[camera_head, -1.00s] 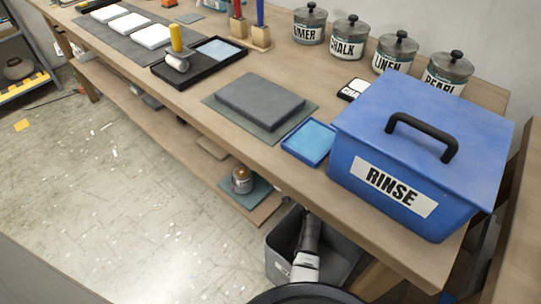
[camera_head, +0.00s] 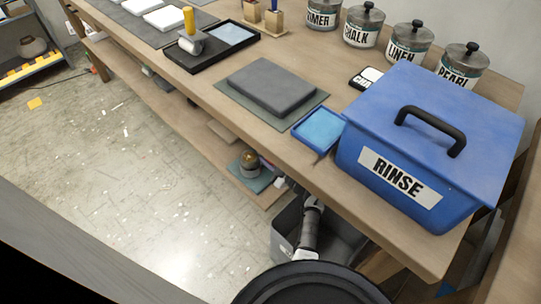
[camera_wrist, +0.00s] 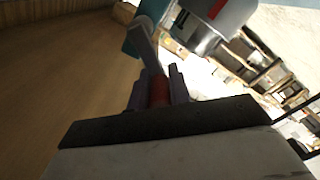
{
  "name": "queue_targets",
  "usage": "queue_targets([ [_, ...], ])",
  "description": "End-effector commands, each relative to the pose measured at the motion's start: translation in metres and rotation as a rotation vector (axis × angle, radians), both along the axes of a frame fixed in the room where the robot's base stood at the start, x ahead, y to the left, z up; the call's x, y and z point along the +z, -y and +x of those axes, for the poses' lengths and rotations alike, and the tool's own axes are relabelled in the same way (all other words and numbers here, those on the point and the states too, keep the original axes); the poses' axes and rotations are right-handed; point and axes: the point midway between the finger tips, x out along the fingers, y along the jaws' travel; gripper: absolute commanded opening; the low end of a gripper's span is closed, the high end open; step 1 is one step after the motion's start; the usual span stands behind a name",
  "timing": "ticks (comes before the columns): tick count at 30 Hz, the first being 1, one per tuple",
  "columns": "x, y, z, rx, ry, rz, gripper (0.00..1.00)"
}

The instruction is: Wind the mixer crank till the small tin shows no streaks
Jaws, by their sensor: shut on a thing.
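In the wrist view my gripper (camera_wrist: 158,88) is shut on a red grip (camera_wrist: 158,92), which I take to be the crank's handle. A grey bar (camera_wrist: 143,45) runs from near it toward a teal part. A grey cylinder with a red band (camera_wrist: 214,12) stands just beyond. In the head view a small tin-like object (camera_head: 249,164) sits on a teal mat (camera_head: 258,182) on the lower shelf. My gripper (camera_head: 267,164) seems to be just right of it, small and partly hidden by the bench. The tin's contents and any streaks cannot be made out.
The bench top (camera_head: 285,147) overhangs the lower shelf (camera_head: 188,113). A blue RINSE bin (camera_head: 360,180), a blue tray (camera_head: 320,129) and a grey slab (camera_head: 271,86) stand on the bench. Open floor (camera_head: 130,190) lies to the left.

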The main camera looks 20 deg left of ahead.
Motion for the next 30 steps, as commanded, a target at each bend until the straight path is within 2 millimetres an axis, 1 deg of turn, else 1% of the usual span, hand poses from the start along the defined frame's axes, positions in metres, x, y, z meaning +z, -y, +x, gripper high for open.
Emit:
queue_targets([
  [1, -0.005, 0.000, -0.001, -0.002, 0.039, -0.014, 0.00],
  [18, -0.031, -0.003, -0.009, -0.003, 0.534, -0.193, 0.00],
  [24, -0.038, -0.003, -0.009, -0.002, 0.664, -0.242, 0.00],
  [30, -0.041, -0.002, -0.009, -0.003, 0.752, -0.274, 0.00],
])
